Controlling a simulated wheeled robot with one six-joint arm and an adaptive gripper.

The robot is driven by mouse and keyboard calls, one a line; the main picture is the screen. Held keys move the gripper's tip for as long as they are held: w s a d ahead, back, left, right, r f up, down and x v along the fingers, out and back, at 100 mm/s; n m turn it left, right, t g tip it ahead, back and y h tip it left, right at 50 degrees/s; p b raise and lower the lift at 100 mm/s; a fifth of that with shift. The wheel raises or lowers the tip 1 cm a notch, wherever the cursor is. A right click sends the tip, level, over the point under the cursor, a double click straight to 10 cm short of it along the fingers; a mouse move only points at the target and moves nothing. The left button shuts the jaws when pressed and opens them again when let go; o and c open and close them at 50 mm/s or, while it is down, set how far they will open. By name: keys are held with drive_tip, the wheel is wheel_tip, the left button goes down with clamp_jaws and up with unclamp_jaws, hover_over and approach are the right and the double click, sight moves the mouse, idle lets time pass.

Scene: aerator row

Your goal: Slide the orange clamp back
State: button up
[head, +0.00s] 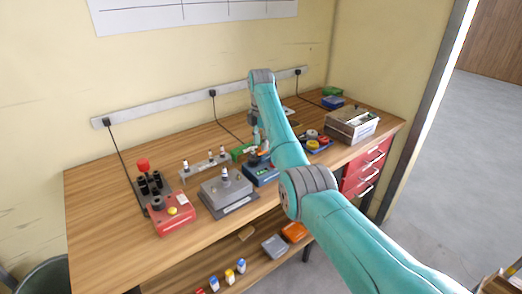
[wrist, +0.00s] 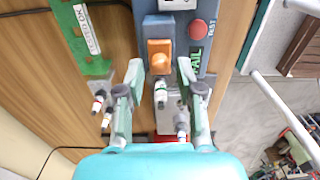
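The orange clamp (wrist: 160,57) is a small block on top of a blue tester (wrist: 182,28), in the upper middle of the wrist view. The tester carries a red button (wrist: 197,30) and a green label reading FAIL.
A green board (wrist: 82,38) lies left of the tester in the wrist view. In the head view, a grey fixture (head: 227,190) and a red control box (head: 174,217) stand to the left. The bench front is clear at left.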

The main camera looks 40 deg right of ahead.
drive_tip(key=shift+f, duration=1.2)
drive_tip(key=shift+r, duration=0.15)
idle(0.3)
drive_tip(key=c, duration=0.6)
